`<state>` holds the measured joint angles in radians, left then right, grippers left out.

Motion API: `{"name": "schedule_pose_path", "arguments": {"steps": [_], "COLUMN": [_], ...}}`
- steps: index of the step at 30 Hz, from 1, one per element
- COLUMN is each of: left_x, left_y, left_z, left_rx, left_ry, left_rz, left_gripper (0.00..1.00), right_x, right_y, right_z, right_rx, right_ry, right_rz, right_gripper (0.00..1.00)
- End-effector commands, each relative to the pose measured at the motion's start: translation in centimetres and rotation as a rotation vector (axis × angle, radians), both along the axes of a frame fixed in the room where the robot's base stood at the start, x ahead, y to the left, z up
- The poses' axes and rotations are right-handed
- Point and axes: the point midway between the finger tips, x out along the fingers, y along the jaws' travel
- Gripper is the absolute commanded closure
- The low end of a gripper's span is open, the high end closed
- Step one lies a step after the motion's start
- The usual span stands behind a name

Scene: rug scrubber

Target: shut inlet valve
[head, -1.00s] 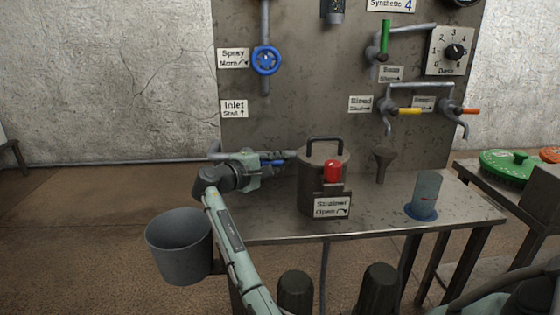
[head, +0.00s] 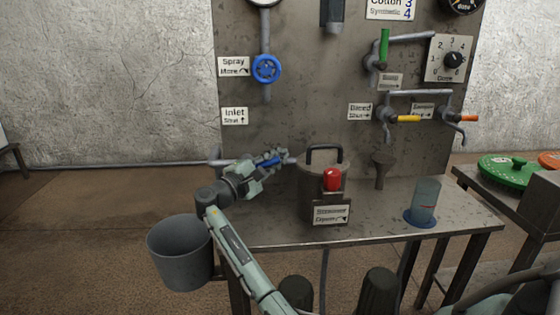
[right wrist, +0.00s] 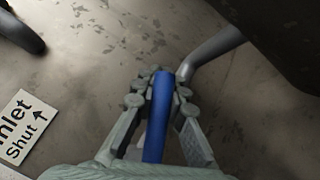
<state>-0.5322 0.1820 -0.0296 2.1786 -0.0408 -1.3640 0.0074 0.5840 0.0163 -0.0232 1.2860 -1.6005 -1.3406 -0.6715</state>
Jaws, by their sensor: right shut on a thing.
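The inlet valve's blue lever (head: 267,161) is low on the panel, left of the strainer pot, on a grey pipe (head: 217,163). My right gripper (head: 268,160) is shut on this lever. In the right wrist view the blue lever (right wrist: 158,118) lies between the two fingers (right wrist: 160,90), with the grey pipe (right wrist: 212,49) beyond. The inlet label (head: 235,116) above reads "Shut" with an up arrow; it also shows in the right wrist view (right wrist: 22,127). The fingers partly hide the lever in the head view. My left gripper is not in view.
The strainer pot (head: 312,190) with a red knob (head: 333,180) stands close right of the gripper. A blue spray wheel (head: 267,69) is above. A grey bucket (head: 180,258) hangs left of the table (head: 375,222). A beaker (head: 425,194) stands at the table's right.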

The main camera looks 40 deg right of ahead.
Motion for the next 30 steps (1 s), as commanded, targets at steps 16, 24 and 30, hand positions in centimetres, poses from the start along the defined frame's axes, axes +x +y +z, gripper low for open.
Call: {"name": "schedule_pose_path", "arguments": {"steps": [16,24,30], "left_x": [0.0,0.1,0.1], "left_y": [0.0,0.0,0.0], "left_z": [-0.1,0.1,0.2], "left_rx": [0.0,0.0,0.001], "left_ry": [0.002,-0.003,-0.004], "left_rz": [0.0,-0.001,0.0], "left_gripper": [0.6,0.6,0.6], "right_x": [0.5,0.6,0.6], "right_y": [0.9,0.9,0.9], "right_z": [2.0,2.1,2.1], "right_rx": [-0.214,-0.223,-0.222], "right_ry": [0.129,0.136,0.135], "right_rz": [0.003,0.003,0.003], "right_gripper": [1.0,1.0,0.89]}}
